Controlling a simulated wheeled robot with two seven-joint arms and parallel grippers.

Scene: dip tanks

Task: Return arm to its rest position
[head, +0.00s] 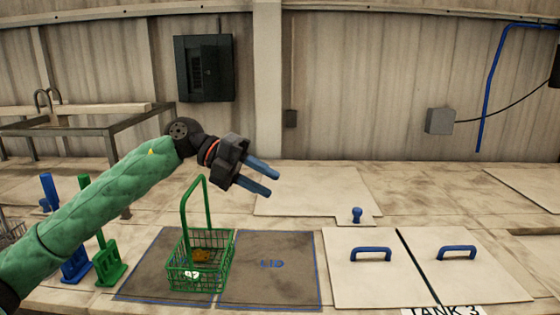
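My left arm, in a green quilted sleeve, reaches in from the left in the head view. Its gripper (260,176) has two blue fingers spread apart with nothing between them. It is above and to the right of the green wire basket (200,262), clear of its tall handle. The basket stands upright on a dark outlined mat (145,277) and holds a small orange-brown item (201,256). A white tag (191,275) is on its front. My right gripper is not in view.
A dark area marked LID (270,285) lies right of the basket. Pale lids with blue handles (371,254) cover the tank labelled TANK 3 (443,311). A blue knob (357,215) stands on another panel. Green (108,265) and blue (75,262) stands are at the left, near my arm.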

